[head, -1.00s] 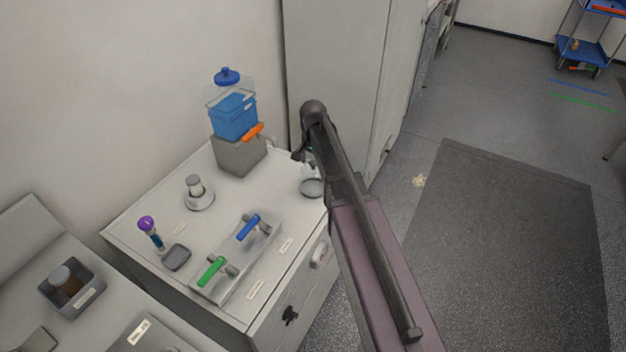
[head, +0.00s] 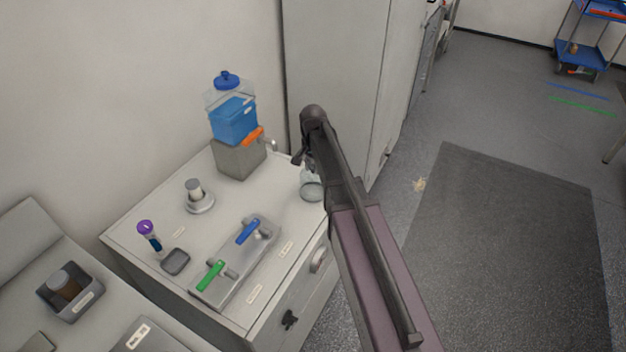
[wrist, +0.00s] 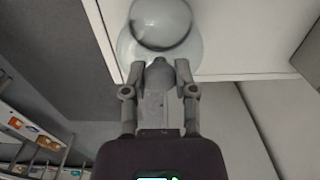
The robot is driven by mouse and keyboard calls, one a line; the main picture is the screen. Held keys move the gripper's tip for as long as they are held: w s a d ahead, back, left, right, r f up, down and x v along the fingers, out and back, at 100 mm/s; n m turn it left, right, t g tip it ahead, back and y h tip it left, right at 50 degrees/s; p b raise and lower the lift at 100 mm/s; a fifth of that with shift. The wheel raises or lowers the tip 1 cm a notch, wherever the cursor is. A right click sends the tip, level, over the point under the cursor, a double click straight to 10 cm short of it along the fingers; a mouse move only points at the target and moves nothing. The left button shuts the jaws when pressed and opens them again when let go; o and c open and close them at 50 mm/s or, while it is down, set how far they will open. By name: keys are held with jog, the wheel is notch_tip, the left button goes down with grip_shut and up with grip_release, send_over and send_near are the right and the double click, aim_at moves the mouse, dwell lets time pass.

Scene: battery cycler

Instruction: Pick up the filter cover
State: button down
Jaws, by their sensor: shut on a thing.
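The filter cover appears to be the clear, rounded piece (head: 309,175) at the right back edge of the cabinet top, mostly hidden behind my arm in the head view. In the wrist view it is a translucent dome shape (wrist: 130,50) just beyond the fingertips. My gripper (wrist: 160,70) is shut on a small grey grip part of this cover. In the head view my arm hides most of the gripper. I cannot tell whether the cover touches the surface below it.
On the cabinet top (head: 150,205) stand a blue tank (head: 233,120) on a grey block, a grey cylinder on a disc (head: 197,195), a purple-capped tube (head: 147,230) and a plate with blue and green handles (head: 240,262). A tall cabinet (head: 335,60) stands behind. Open floor lies right.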

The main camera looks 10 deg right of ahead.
dwell(0.4)
notch_tip(320, 180, up, 3)
jog(key=p, duration=0.3)
jog(key=shift+r, duration=0.1)
jog(key=s+r+p, duration=0.1)
jog(key=s+p, duration=0.1)
jog(key=s, duration=1.4)
jog(key=shift+r, duration=0.4)
